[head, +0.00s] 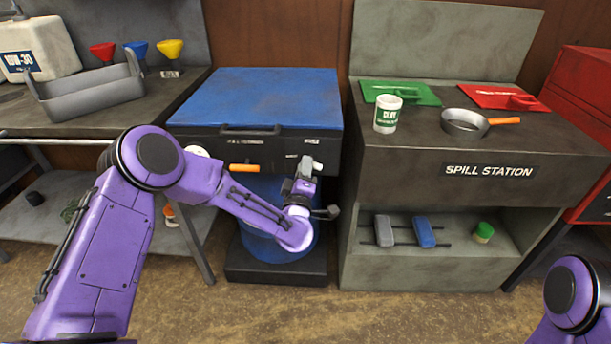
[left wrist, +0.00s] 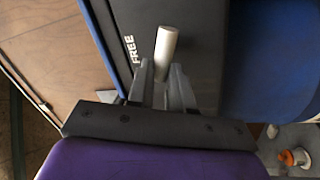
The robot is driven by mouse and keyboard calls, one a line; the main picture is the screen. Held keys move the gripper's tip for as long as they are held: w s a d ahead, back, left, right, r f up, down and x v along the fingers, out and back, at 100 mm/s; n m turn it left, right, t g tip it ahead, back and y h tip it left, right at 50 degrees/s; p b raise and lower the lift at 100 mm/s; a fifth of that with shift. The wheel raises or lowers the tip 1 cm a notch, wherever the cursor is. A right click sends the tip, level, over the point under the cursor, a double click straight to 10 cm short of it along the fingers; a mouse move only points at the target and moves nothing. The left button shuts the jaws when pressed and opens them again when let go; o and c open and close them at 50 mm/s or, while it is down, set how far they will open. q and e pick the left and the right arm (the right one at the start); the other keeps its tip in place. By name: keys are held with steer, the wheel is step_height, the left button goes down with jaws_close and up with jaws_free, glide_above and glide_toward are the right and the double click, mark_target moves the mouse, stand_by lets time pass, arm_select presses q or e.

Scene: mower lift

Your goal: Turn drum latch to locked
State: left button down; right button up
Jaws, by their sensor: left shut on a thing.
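The drum latch is a pale metal handle (left wrist: 166,45) on the dark front panel (head: 225,147) under the blue lid (head: 262,95). In the left wrist view it stands beside the printed word FREE. My left gripper (head: 306,168) is at the right part of that panel. In the left wrist view its two fingers (left wrist: 161,78) are shut on the latch handle, one on each side. The handle's tip shows beyond the fingers; its base is hidden. The blue drum (head: 262,245) stands below, partly behind my left forearm. My right gripper is out of view; only a purple right arm link shows at bottom right.
An orange handle (head: 243,168) juts from the panel left of my gripper. The spill station (head: 480,170) stands close on the right, with a white can (head: 387,114) and a pan (head: 464,124) on top. A workbench (head: 110,115) stands on the left.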

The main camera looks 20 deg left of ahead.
arm_select(q)
steer(key=shift+f+n+y+b, duration=0.15)
steer(key=shift+n+y+b, duration=0.1)
steer(key=shift+n+b, duration=0.5)
steer(key=shift+f+n+y+b, duration=0.2)
steer(key=shift+n+b, duration=0.1)
steer(key=shift+n, duration=0.75)
steer(key=shift+f+n+y+b, duration=0.1)
steer(key=shift+n+y+b, duration=0.15)
steer(key=shift+n+b, duration=0.5)
steer(key=shift+n, duration=0.25)
steer(key=c, duration=1)
jaws_free()
steer(key=shift+c, duration=0.2)
steer(key=v, duration=1)
steer(key=shift+s+d, duration=0.15)
steer(key=shift+s, duration=0.1)
